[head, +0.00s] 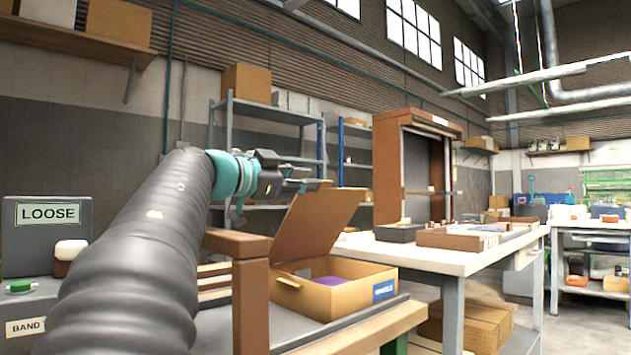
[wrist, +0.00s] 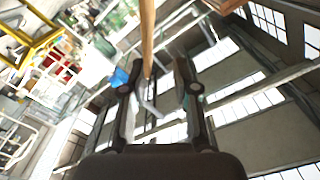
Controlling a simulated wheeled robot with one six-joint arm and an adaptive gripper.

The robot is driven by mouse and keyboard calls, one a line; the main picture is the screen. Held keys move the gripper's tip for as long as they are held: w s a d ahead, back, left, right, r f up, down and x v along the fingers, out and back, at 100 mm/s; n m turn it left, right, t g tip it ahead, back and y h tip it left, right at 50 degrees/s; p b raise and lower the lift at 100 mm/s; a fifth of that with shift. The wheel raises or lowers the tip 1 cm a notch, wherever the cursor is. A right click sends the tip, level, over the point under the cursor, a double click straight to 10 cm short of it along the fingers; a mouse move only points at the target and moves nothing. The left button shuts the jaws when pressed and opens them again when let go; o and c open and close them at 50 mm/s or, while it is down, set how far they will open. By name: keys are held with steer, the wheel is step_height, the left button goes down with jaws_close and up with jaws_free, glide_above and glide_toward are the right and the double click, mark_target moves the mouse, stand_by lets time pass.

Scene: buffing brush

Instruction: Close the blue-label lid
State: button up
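A cardboard box (head: 345,295) with a blue label (head: 384,290) on its right front side stands on the near bench. Its lid (head: 318,222) is raised and leans back to the right. Something purple lies inside the box. My gripper (head: 318,186) is by the lid's top edge in the head view. In the wrist view my gripper (wrist: 157,82) has its two fingers apart. A narrow brown strip, probably the lid's edge (wrist: 147,38), shows beyond and between the fingertips. Whether the fingers touch the lid cannot be told.
A brown wooden post (head: 250,290) stands just left of the box. A grey bin marked LOOSE (head: 48,235) is at the far left. A white workbench (head: 440,258) with trays and a tall brown cabinet (head: 412,165) stands behind on the right.

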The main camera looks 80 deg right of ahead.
steer(key=shift+v, duration=1.55)
